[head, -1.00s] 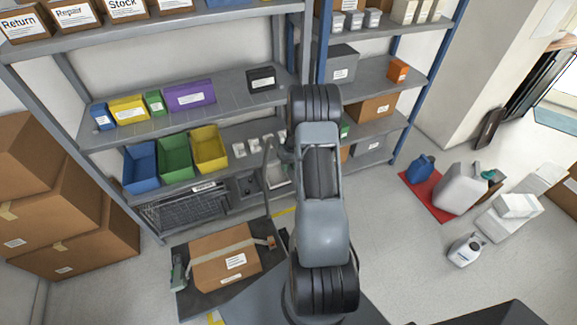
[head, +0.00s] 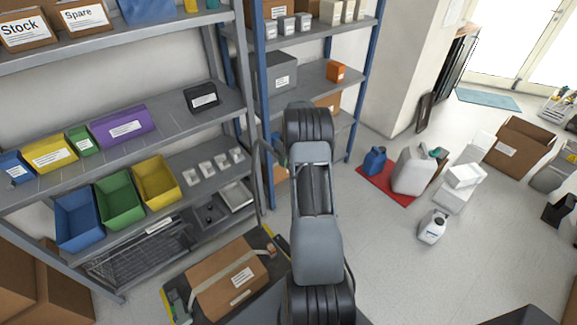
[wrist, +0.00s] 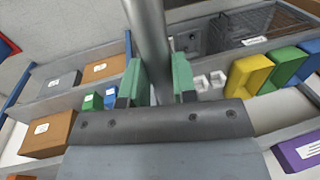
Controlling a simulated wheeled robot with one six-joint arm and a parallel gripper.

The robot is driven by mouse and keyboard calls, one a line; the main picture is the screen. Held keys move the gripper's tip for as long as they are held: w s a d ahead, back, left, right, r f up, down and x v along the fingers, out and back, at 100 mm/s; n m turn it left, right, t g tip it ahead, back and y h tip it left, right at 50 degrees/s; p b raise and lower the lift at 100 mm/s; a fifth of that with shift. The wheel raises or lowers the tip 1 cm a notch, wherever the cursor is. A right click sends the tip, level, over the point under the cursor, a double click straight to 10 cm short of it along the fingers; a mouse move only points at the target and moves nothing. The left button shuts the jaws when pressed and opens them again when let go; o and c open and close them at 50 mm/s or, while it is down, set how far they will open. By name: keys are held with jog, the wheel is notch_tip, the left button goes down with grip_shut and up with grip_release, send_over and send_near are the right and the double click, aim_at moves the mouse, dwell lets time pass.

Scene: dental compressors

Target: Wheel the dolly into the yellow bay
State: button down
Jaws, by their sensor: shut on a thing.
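The dolly (head: 257,244) is a low dark platform on the floor at lower left of the head view, beside the shelving, with a taped cardboard box (head: 225,282) on it. Its upright grey handle pole shows in the wrist view (wrist: 149,35). Small yellow strips (head: 268,231) show on the floor at the dolly's edges. The bay's full outline is hidden by the dolly, box and my arm.
A shelf rack (head: 170,118) with coloured bins stands close behind the dolly. At right, a red mat (head: 385,190) holds a blue jug and a pale canister. A white bottle (head: 432,227) and white boxes (head: 466,176) stand nearby. Floor between my arm and the bottle is clear.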

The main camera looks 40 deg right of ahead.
jog(key=shift+s+d+f, duration=0.1)
jog(key=shift+d+f, duration=0.05)
jog(key=shift+d, duration=0.2)
jog(key=c, duration=0.9)
grip_release()
jog(key=shift+d, duration=0.15)
jog(key=d+r, duration=0.1)
jog(key=r, duration=0.3)
jog(key=r+b, duration=0.1)
jog(key=r, duration=0.4)
jog(key=d+r, duration=0.1)
jog(key=r, duration=0.3)
jog(key=shift+d+r, duration=0.3)
jog(key=shift+r, duration=0.05)
